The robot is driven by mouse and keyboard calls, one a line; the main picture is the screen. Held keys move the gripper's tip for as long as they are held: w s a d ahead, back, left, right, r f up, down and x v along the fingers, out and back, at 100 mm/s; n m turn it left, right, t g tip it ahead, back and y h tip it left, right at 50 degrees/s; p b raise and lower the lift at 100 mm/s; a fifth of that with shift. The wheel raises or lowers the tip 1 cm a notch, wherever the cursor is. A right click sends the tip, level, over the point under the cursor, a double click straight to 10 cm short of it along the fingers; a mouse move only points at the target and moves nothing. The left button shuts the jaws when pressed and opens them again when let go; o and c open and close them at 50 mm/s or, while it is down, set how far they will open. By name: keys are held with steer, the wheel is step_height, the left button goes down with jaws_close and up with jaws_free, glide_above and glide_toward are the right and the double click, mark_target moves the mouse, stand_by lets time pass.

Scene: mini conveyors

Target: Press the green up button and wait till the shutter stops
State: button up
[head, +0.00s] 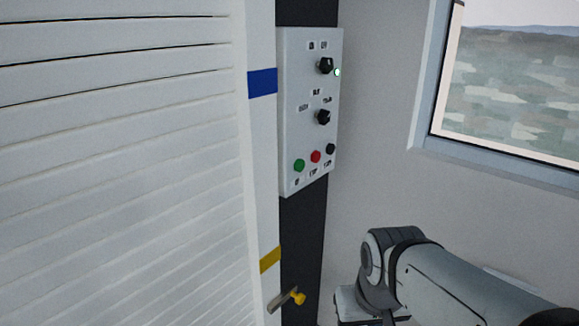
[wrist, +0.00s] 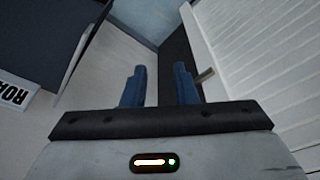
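The green up button (head: 299,165) is at the lower left of a light grey control panel (head: 291,110) in the head view. A red button (head: 316,156) and a black button (head: 331,149) sit to its right. The white slatted shutter (head: 120,150) fills the left of the head view and also shows at the right of the wrist view (wrist: 262,50). My gripper (wrist: 159,68) shows only in the wrist view, its two blue fingers apart with nothing between them. It is clear of the shutter, and the panel is not visible in the wrist view.
Two black knobs (head: 325,66) (head: 323,117) and a lit green lamp (head: 337,72) are on the panel. A yellow-tipped lever (head: 298,298) sticks out below, beside the shutter frame. A window (head: 510,85) is at right. A lettered sign (wrist: 14,97) is at the wrist view's left.

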jaws_close()
stand_by(1.2)
